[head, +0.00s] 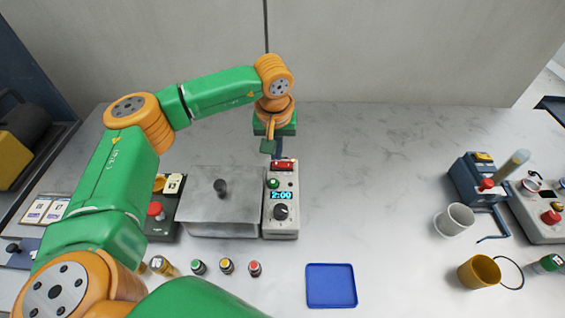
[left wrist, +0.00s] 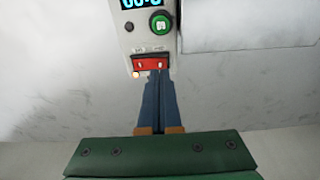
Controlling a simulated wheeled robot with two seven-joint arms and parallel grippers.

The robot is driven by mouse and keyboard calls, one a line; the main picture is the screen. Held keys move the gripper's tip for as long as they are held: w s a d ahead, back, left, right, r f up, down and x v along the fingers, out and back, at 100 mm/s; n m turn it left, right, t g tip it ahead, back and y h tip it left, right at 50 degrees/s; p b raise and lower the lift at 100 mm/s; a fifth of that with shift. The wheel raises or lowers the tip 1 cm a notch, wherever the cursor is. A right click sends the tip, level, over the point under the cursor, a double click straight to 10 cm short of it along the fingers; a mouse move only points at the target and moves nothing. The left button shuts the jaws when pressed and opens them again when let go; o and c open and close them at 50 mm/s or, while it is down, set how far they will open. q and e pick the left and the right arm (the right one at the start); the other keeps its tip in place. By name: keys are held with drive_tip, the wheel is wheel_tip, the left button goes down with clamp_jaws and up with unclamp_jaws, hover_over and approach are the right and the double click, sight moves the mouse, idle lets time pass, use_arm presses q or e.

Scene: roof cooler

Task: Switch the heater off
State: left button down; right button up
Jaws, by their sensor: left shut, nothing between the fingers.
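The heater's control box (head: 281,228) is a light grey panel beside a lidded metal bath (head: 220,213). It has a lit display (head: 281,195) reading 2:00, a dark knob (head: 281,212), a green button (head: 273,183) and a red rocker switch (head: 283,165) at its far end. The red switch also shows in the left wrist view (left wrist: 150,63), with a small glowing orange light (left wrist: 136,74) beside it. My left gripper (head: 277,154) is shut and empty, its blue fingers (left wrist: 159,98) reaching to the red switch's edge. I cannot tell whether they touch it. My right gripper is out of view.
A blue tray (head: 331,286) lies at the front. Several small capped vials stand left of it. A red-buttoned device (head: 156,209) stands left of the bath. Cups, including a white one (head: 454,219), and devices stand at the right. The table's centre right is clear.

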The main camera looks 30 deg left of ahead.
sight(277, 164)
use_arm(q)
drive_tip(key=shift+f+b, duration=0.75)
drive_tip(key=shift+f, duration=0.15)
idle(0.8)
wheel_tip(277, 164, up, 7)
drive_tip(key=p, duration=0.5)
drive_tip(key=shift+p, duration=0.3)
